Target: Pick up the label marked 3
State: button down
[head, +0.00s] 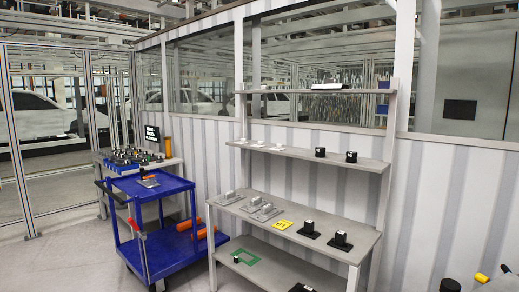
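A small yellow label (282,225) lies on the middle level of the grey shelf unit (345,240), near its front edge. Dark marks show on it, but they are too small to read as a number. No other label can be made out.
Grey-white parts (262,211) stand left of the label, and black parts with white tops (340,241) stand right of it. A blue cart (150,188) stands left of the shelf unit. A wall with windows closes the back. Open floor (60,250) shows at left.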

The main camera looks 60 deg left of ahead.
aim_at(261, 144)
jog(key=u, duration=1.95)
jog(key=i, duration=1.15)
jog(key=u, duration=0.95)
jog(key=i, duration=1.6)
jog(key=z, duration=0.35)
jog(key=i, duration=1.6)
jog(key=z, duration=1.15)
jog(key=i, duration=0.65)
jog(key=z, duration=0.4)
